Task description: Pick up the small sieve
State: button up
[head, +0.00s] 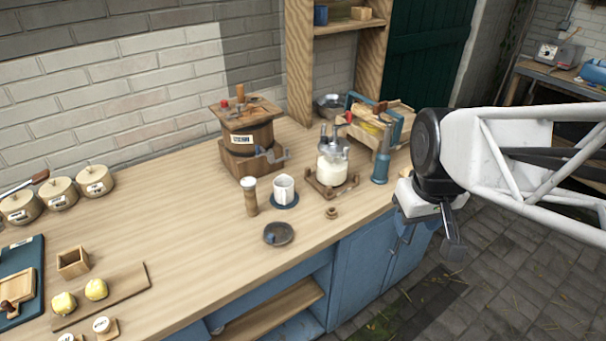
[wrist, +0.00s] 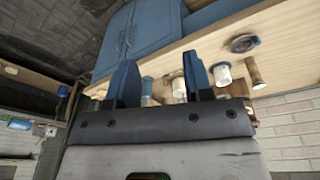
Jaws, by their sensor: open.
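My gripper (head: 426,242) hangs past the counter's front right edge, over the paved floor, with nothing between its fingers. In the wrist view its two blue fingers (wrist: 160,74) stand wide apart. I cannot pick out the small sieve for certain. A small dark round dish (head: 278,233), perhaps the sieve, lies on the counter near the front edge, well left of my gripper. It also shows in the wrist view (wrist: 244,43), beyond the fingers. A grey metal bowl-like piece (head: 330,104) stands at the back by the shelf, partly hidden, and may be a sieve instead.
A wooden grinder-like box (head: 248,143) is behind.

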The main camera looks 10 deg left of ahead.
jog(key=w+a+f+n+g, duration=0.1)
jog(key=w+a+f+n, duration=0.2)
jog(key=a, duration=0.4)
jog(key=w+a+f+n, duration=0.2)
jog(key=w+a+n, duration=0.1)
jog(key=w+a, duration=0.25)
jog(key=n+g, duration=0.1)
jog(key=n, duration=0.5)
send_over(271, 235)
notch_tip(271, 235, down, 9)
jog(key=shift+a+r, duration=0.15)
jog(key=shift+r, duration=0.05)
jog(key=shift+f, duration=0.1)
jog(key=shift+f, duration=1.25)
jog(key=shift+f, duration=2.6)
jog(key=shift+c, duration=0.3)
grip_shut()
